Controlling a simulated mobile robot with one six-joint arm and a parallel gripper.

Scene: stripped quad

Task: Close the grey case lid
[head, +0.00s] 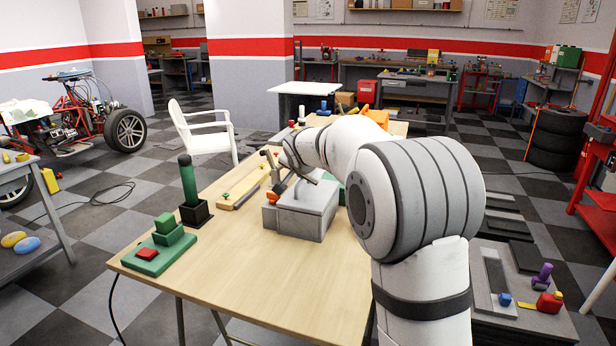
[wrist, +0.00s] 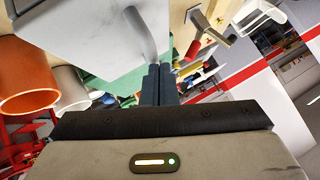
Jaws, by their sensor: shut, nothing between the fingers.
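The grey case (head: 297,222) stands on the wooden table, partly behind my arm. A pale grey flat surface (wrist: 85,28), which looks like part of the case, fills the upper left of the wrist view. A grey rod (wrist: 140,36) stands beside it, just beyond my fingertips. My gripper (wrist: 160,72) is shut and empty. In the head view, my gripper (head: 281,184) is at the case's upper left side. I cannot tell whether it touches the case. My arm hides part of the case's top, so the lid's angle is unclear.
Left of the case are a wooden board (head: 243,188) with small parts, a dark green cylinder (head: 188,182) in a black block, and a green stepped block (head: 165,240) with a red piece. The table's front middle (head: 260,275) is clear. An orange tube (wrist: 25,80) shows in the wrist view.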

